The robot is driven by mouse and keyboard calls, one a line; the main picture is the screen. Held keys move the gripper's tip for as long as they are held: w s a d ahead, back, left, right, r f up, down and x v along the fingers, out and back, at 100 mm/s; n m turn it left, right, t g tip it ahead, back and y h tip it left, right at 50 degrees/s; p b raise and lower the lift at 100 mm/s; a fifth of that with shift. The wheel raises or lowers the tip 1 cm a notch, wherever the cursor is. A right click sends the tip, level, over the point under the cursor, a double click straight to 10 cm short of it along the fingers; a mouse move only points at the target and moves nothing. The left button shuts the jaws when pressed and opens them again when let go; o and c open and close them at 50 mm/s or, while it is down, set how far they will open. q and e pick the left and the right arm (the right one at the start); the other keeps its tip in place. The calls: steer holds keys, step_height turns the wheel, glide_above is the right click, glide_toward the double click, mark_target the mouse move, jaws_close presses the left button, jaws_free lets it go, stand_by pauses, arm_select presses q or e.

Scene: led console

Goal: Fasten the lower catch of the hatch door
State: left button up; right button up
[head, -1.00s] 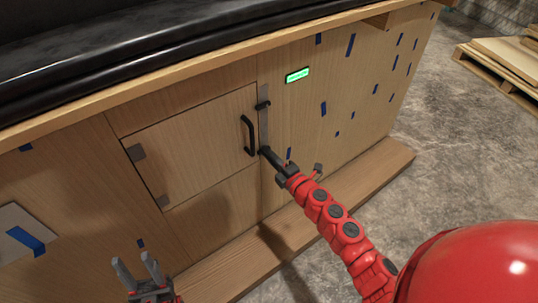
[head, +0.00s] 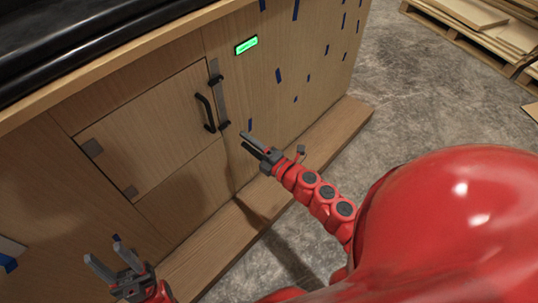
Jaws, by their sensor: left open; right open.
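The hatch door (head: 150,135) is a flat wooden panel, flush in the console front as far as I can see. It has a black bar handle (head: 206,113) near its right edge. A grey metal strip (head: 220,101) runs beside that edge, with a dark upper catch (head: 215,79) and a dark lower catch (head: 224,125). The lower catch looks crosswise over the strip, but it is too small to be sure. My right gripper (head: 247,143) is open and empty, right of and below the lower catch, apart from it. My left gripper (head: 107,252) is open and empty at lower left.
A lit green display (head: 246,45) sits right of the door top. Blue tape bits dot the panel. A dark countertop (head: 90,35) overhangs above. A wooden ledge (head: 330,130) runs along the console's foot. Pallets (head: 480,25) stand at the back right; the floor between is clear.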

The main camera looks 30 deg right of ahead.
steer(key=p+v, duration=0.1)
steer(key=v, duration=0.8)
steer(key=shift+s, duration=0.25)
